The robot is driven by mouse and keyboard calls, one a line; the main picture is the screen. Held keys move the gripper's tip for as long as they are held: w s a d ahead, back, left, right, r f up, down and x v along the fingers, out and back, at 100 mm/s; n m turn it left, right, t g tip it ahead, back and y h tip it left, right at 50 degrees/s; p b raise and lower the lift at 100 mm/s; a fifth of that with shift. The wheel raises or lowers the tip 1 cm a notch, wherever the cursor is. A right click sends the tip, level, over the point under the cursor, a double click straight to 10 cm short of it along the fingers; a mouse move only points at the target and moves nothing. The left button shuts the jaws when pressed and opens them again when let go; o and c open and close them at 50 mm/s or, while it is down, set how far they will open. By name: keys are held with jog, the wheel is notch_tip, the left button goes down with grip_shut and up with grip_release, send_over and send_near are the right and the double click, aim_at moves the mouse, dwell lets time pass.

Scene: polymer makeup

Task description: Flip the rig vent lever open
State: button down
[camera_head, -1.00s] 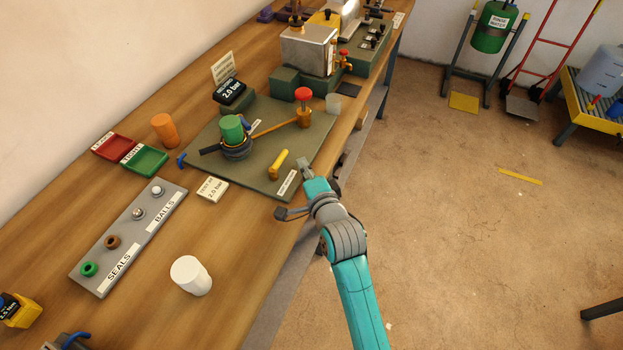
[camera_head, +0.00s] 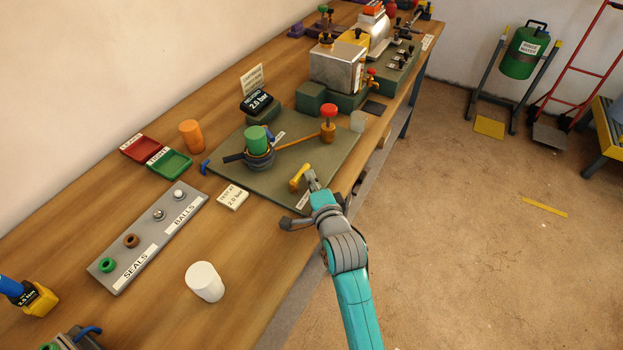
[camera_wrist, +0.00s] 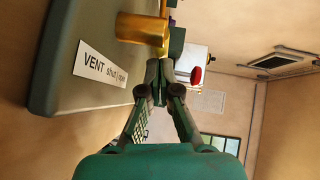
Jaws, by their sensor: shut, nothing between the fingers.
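The yellow vent lever (camera_head: 300,177) stands near the front edge of the rig's green base plate (camera_head: 232,180). In the wrist view the lever (camera_wrist: 143,28) is large and brass-coloured, beside a white label (camera_wrist: 103,68) reading "VENT shut | open". My gripper (camera_head: 311,178) is shut and empty, at the lever's right side. In the wrist view its closed fingertips (camera_wrist: 158,74) lie right by the lever's end; I cannot tell whether they touch. The rig carries a green cup (camera_head: 257,140), a brass post with a red knob (camera_head: 328,111) and a display (camera_head: 257,103) reading 2.0 bar.
A tag (camera_head: 233,197) reading "TEST AT 2.0 bar" lies left of the plate. A grey seals-and-balls rack (camera_head: 148,232), red tray (camera_head: 140,147) and green tray (camera_head: 170,164) are farther left. Open floor lies right of the bench.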

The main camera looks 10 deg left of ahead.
aim_at(305, 170)
jog(key=shift+w+n+g+y, duration=0.2)
jog(key=shift+n+g+y, duration=0.2)
jog(key=shift+n+y, duration=0.25)
jog(key=shift+w+a+n+g+y, duration=0.1)
jog(key=shift+w+n+g+y, duration=0.15)
jog(key=shift+n+g+y, duration=0.4)
jog(key=n+g+y, duration=0.1)
jog(key=w+n+g+y, duration=0.1)
jog(key=a+n+g+y, duration=0.1)
jog(key=y, duration=0.1)
jog(key=shift+w+r+n+g, duration=0.1)
jog(key=shift+w+n+g, duration=0.05)
jog(key=shift+n+g, duration=0.2)
jog(key=n+g, duration=0.1)
jog(key=g+y, duration=0.1)
jog(key=a+n+g, duration=0.1)
jog(key=shift+w+n+g+y, duration=0.3)
jog(key=shift+n+y, duration=0.05)
jog(key=shift+y, duration=0.05)
jog(key=n+g, duration=0.2)
jog(key=a+n+g, duration=0.1)
jog(key=g, duration=0.2)
jog(key=shift+w+a+n+y, duration=0.1)
jog(key=shift+a+n+y, duration=0.1)
jog(key=shift+n+y, duration=0.2)
jog(key=shift+a, duration=0.25)
